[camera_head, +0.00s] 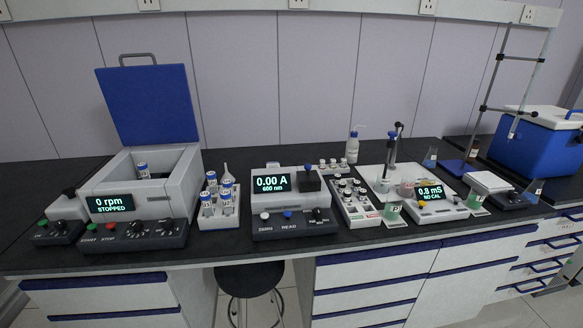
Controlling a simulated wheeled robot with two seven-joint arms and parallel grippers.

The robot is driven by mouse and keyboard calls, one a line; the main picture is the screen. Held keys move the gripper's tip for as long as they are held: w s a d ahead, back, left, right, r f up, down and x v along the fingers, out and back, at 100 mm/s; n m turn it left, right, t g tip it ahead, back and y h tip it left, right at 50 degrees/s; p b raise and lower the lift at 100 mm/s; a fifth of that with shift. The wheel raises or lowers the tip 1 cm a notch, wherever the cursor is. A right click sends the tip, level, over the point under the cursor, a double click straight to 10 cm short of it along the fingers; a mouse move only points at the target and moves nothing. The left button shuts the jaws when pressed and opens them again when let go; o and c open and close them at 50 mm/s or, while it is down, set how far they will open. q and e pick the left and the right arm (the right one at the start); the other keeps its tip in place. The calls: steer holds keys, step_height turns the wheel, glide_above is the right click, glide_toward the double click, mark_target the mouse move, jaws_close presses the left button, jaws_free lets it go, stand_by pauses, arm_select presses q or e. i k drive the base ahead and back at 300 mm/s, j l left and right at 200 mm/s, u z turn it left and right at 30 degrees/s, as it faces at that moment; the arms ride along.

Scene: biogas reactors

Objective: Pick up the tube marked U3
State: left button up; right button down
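Several tubes with blue and white bands stand upright in a white rack (233,219) left of the middle of the counter. Their labels are too small to read surely, so I cannot tell which one is U3. A front left tube (206,199) and a front right tube (226,198) show dark marks on white labels. Another tube with a blue band (143,170) stands in the open centrifuge (178,190). Neither of my grippers is in view.
A spectrophotometer (290,222) reading 0.00 A is right of the rack. A stool (248,279) stands below the counter.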

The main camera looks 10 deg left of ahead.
mark_target(143, 166)
steer(key=u, duration=1.4)
